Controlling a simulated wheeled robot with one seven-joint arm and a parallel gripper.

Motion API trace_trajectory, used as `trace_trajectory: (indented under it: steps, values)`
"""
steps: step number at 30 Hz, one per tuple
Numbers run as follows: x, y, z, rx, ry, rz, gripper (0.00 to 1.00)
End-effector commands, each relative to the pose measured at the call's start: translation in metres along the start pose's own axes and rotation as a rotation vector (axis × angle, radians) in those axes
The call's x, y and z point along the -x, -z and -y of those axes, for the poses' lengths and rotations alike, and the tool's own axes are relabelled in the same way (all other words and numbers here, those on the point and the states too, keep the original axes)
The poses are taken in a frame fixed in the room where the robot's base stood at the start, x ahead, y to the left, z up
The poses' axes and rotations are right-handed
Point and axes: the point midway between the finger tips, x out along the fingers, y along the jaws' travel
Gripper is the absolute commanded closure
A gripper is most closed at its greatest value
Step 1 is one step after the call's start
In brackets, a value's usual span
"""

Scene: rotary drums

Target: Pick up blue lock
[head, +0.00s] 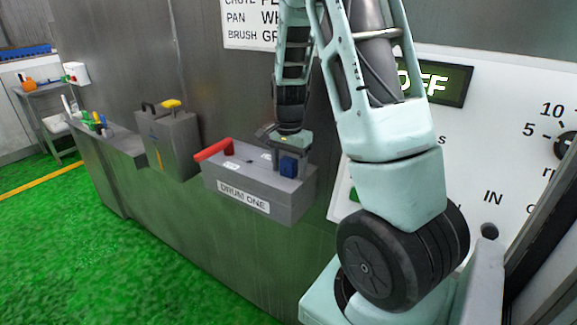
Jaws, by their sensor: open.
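The blue lock (289,166) is a small blue block at the right end of the grey box labelled "DRUM ONE" (290,205). It looks upright on the box top. My gripper (284,140) is just above and behind the lock, over the right half of the box. It is open and nothing shows held in it. The fingertips are small and partly hidden, so I cannot tell whether they touch the lock.
A red handle (213,150) lies on the box's left end. A grey case (170,142) with a yellow item (171,104) stands to the left. A tray of bottles (95,124) is farther left. The metal wall (150,60) rises close behind. The green floor is open in front.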

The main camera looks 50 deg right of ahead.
Motion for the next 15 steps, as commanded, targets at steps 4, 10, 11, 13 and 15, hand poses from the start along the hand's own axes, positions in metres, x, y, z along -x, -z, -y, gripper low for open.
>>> trace_trajectory:
  steps: [4,10,11,13,15]
  values:
    - [-0.0003,-0.0002,0.0002,0.0,0.001,0.0,0.35]
    - [-0.0001,-0.0002,0.0002,0.0,0.001,0.0,0.79]
    - [0.0,-0.0002,0.0002,0.0,0.001,0.0,0.85]
    - [0.0001,-0.0001,0.0003,0.0,0.001,0.0,0.85]
    - [0.0002,-0.0001,0.0003,0.0,0.001,0.0,0.85]
